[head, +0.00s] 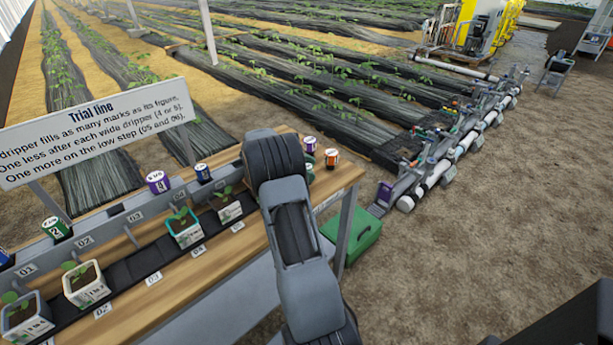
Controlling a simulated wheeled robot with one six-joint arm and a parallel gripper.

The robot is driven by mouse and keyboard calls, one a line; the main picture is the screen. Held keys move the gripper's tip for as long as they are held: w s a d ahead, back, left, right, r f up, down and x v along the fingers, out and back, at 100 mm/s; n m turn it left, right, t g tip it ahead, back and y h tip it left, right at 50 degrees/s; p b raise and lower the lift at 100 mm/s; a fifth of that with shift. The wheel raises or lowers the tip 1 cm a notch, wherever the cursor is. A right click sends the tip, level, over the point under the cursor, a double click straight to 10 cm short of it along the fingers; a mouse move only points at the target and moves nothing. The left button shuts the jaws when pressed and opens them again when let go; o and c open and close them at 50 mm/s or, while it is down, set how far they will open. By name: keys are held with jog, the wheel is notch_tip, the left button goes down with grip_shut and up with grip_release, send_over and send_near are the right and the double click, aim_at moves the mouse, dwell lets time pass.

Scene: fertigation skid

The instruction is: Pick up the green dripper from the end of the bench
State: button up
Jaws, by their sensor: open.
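At the right end of the wooden bench (341,179), a small green dripper (309,174) shows just right of my arm, which covers part of it. Beside it stand an orange dripper (331,158) with a white band and a purple one (309,144). Another green dripper (56,228) stands far left in the row on the grey rail. My arm reaches up across the bench end. My gripper is not visible; the arm's dark upper joint and links hide whatever is behind them.
Potted seedlings (184,228) stand along the bench with numbered labels. A sign headed Trial line (95,130) stands behind at left. A green box (352,236) is on the ground by the bench's end. White pipes (440,172) run at right. Bare soil (480,250) lies open at right.

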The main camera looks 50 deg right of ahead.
jog(key=shift+x, duration=0.85)
jog(key=c, duration=1)
